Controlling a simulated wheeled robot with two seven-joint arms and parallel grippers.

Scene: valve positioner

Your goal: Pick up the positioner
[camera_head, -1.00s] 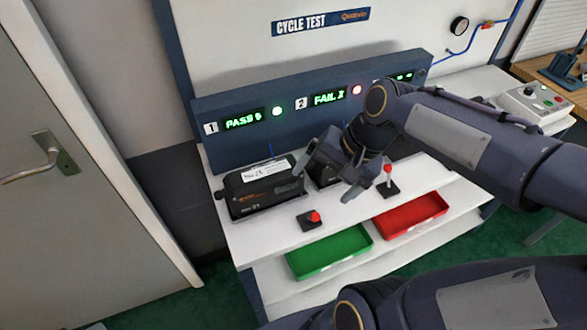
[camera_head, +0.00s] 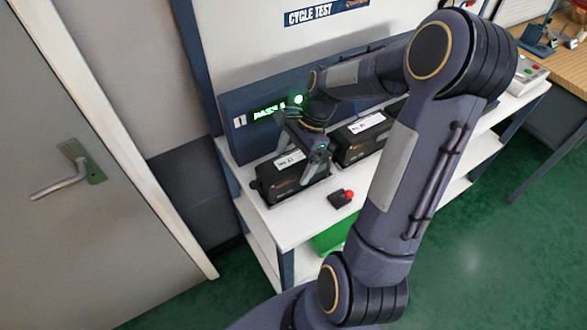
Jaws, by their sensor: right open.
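A black box-shaped positioner (camera_head: 285,190) with a white label on top sits on the white bench at station 1, under a green "PASS" display. My right gripper (camera_head: 299,157) is open at this positioner, its fingers spread over the top and the right front side. Whether the fingers touch it, I cannot tell. A second black positioner (camera_head: 351,152) with a white label sits to the right at station 2, partly hidden behind my right arm. My left gripper is not in view.
A red push button on a black base (camera_head: 342,198) stands on the bench (camera_head: 304,218) in front of the positioners. A green tray (camera_head: 331,238) shows below, mostly hidden by my arm. A blue display panel (camera_head: 234,103) rises behind. A grey door (camera_head: 75,220) is at the left.

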